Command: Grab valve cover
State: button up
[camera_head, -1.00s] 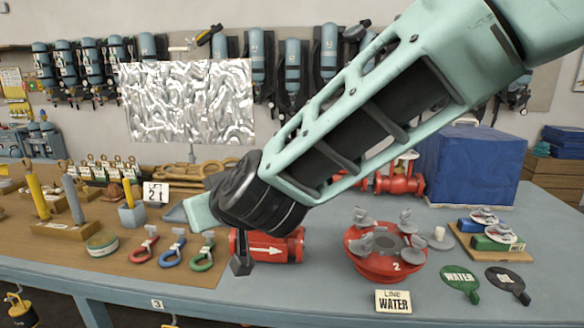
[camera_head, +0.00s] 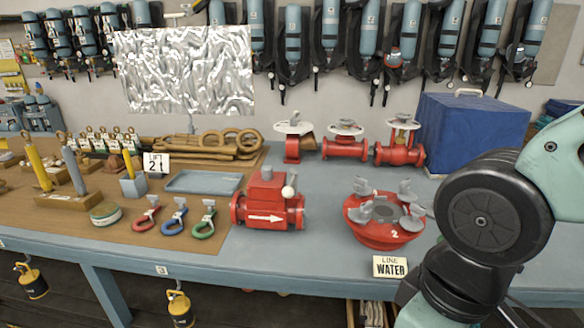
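No label names the valve cover. A round red lid-like part (camera_head: 384,222) marked 2, with several grey wing-shaped clamps around a dark centre, sits on the blue-grey table behind the LINE WATER card. To its left is a red valve body (camera_head: 268,203) with a white arrow, a raised block on top and a pale ball-ended lever. I cannot tell which of these the cover is. My arm fills the right side, its black round joint to the right of the round red part. My gripper's fingertips are not visible.
Red valves with white handwheels (camera_head: 345,142) stand behind. A blue covered box (camera_head: 470,135) is at the back right. A LINE WATER card (camera_head: 390,266) lies at the front edge. Red, blue and green shackles (camera_head: 174,219) and an empty blue-grey tray (camera_head: 203,182) are left.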

aim_at(266, 184)
jog(key=j+z, duration=0.25)
jog(key=z, duration=0.2)
jog(key=i+j+z, duration=0.1)
jog(key=j+z, duration=0.15)
jog(key=z, duration=0.25)
jog(key=j+z, duration=0.25)
jog(key=z, duration=0.2)
jog(key=k+j+z, duration=0.1)
jog(key=j, duration=0.3)
jog(key=k+j+z, duration=0.1)
jog(key=j, duration=0.35)
jog(key=k+j+z, duration=0.1)
jog(key=j, duration=0.3)
jog(key=k+j+z, duration=0.1)
jog(key=j, duration=0.3)
jog(key=k+j, duration=0.3)
jog(key=j+z, duration=0.05)
